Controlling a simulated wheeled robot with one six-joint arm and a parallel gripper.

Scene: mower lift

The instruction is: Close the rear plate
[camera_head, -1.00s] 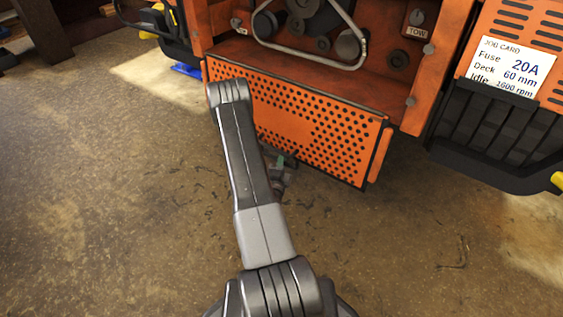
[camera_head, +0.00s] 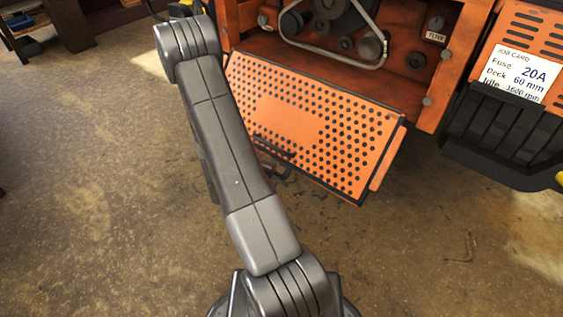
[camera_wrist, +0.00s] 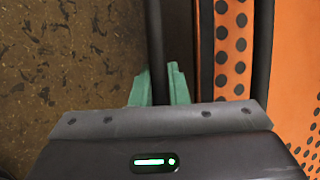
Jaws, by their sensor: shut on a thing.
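The rear plate (camera_head: 315,125) is an orange panel with rows of black holes and dark edges. In the head view it slopes outward and down from the lower edge of the open rear bay. A dark bar handle (camera_wrist: 155,35) runs along the plate's edge region in the wrist view. My gripper (camera_wrist: 158,88) has green fingertips on either side of this bar and is shut on it. The plate's perforated face (camera_wrist: 233,40) lies right of the fingers.
The orange mower body stands behind, with a belt loop (camera_head: 375,62) and pulleys in its open bay. A dark slatted box (camera_head: 510,130) with a job card (camera_head: 520,72) is at right. The floor (camera_head: 450,250) in front is clear apart from small dark scraps.

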